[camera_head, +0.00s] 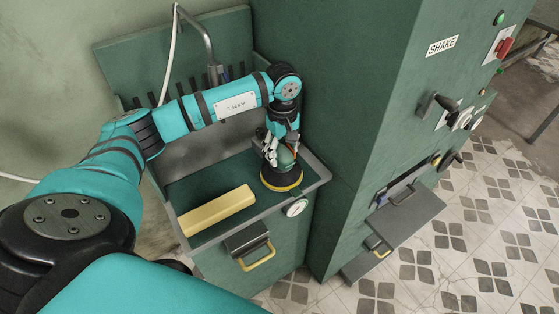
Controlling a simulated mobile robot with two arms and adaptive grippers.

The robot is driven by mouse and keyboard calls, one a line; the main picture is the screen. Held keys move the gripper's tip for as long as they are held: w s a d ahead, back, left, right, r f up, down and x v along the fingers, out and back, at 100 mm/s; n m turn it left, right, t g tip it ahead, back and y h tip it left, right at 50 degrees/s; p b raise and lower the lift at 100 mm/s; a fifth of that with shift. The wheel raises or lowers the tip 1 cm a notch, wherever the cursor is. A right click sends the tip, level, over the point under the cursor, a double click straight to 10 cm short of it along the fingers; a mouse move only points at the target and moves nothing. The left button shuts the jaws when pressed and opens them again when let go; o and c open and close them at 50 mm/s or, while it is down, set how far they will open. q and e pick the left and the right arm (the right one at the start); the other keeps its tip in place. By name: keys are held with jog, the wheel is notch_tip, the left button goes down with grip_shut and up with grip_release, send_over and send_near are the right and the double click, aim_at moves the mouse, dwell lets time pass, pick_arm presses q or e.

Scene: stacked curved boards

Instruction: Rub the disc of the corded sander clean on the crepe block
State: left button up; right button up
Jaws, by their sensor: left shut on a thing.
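The corded sander (281,172) has a dark green body and a dark round base with a yellow edge at its disc. My left gripper (280,147) is shut on its top and holds it upright at the right end of the green bench tray. The disc's underside is hidden, and I cannot tell whether it touches the tray floor. The crepe block (217,210), a long pale yellow bar, lies in the tray to the left of the sander, apart from it. My right gripper is not in view.
The tray (322,172) has a raised metal rim, with a gauge (295,208) and a yellow handle (257,256) on its front. A tall green cabinet (345,120) stands close on the right. A white cord (168,62) hangs behind my left arm.

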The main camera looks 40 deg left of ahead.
pick_arm(q)
jog(key=shift+s+f, duration=0.1)
jog(key=shift+s, duration=0.05)
jog(key=shift+a+r+p, duration=0.2)
jog(key=shift+r+p, duration=0.5)
jog(key=shift+r, duration=0.55)
jog(key=shift+c, duration=0.3)
jog(key=shift+r+p, duration=0.65)
jog(key=shift+r, duration=0.65)
jog(key=shift+d, duration=0.1)
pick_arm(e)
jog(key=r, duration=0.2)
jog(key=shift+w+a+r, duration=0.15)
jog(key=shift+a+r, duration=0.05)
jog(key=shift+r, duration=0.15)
pick_arm(q)
jog(key=shift+d, duration=0.1)
